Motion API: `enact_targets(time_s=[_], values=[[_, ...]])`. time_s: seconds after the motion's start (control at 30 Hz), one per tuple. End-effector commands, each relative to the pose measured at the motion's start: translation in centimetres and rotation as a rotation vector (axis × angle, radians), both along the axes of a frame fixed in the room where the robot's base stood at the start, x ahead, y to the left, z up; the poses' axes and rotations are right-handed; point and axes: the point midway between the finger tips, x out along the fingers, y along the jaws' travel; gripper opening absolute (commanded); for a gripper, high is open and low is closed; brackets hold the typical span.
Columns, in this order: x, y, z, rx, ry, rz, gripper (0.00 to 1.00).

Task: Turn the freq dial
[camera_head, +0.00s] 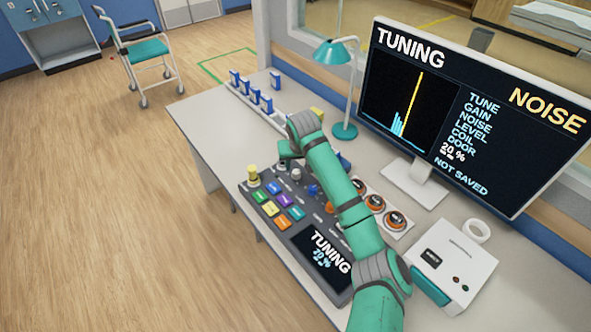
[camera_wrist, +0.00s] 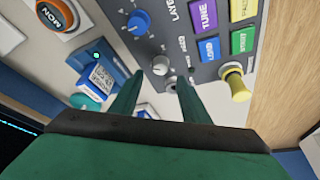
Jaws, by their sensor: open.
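The freq dial (camera_wrist: 160,65) is a small pale grey knob on the dark console (camera_head: 262,203), beside lettering that seems to read FREQ. In the wrist view it lies just beyond my fingertips, roughly between them; I cannot tell whether they touch it. A pale knob (camera_head: 296,173), probably the same dial, shows in the head view near my gripper (camera_head: 286,156). My gripper, also in the wrist view (camera_wrist: 160,77), is open with nothing held. The monitor (camera_head: 440,110) reads TUNING, NOISE, 20 % and NOT SAVED, with a yellow vertical line right of blue bars.
A blue dial (camera_wrist: 138,22), coloured buttons (camera_wrist: 208,50) and a yellow knob (camera_wrist: 236,85) surround the dial. A blue block with a white label (camera_wrist: 98,75) stands beside the console. A teal lamp (camera_head: 336,52) rises behind my arm. The desk's left part (camera_head: 205,125) is largely clear.

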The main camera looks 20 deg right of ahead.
Motion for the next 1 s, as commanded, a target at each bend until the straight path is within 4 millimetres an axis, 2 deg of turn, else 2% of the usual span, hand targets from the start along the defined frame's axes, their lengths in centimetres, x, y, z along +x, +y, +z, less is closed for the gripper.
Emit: enact_targets(time_s=[0.2,0.4,0.8,0.97,1.0], values=[[1.4,-0.3,-3.5,-0.002,0.001,0.000,0.42],[2.2,-0.3,-5.4,-0.001,0.000,0.001,0.42],[2.5,-0.3,-6.0,0.000,-0.002,0.002,0.42],[2.5,-0.3,-6.0,0.000,-0.001,0.002,0.04],[2.5,-0.3,-6.0,0.000,-0.001,0.002,0.01]])
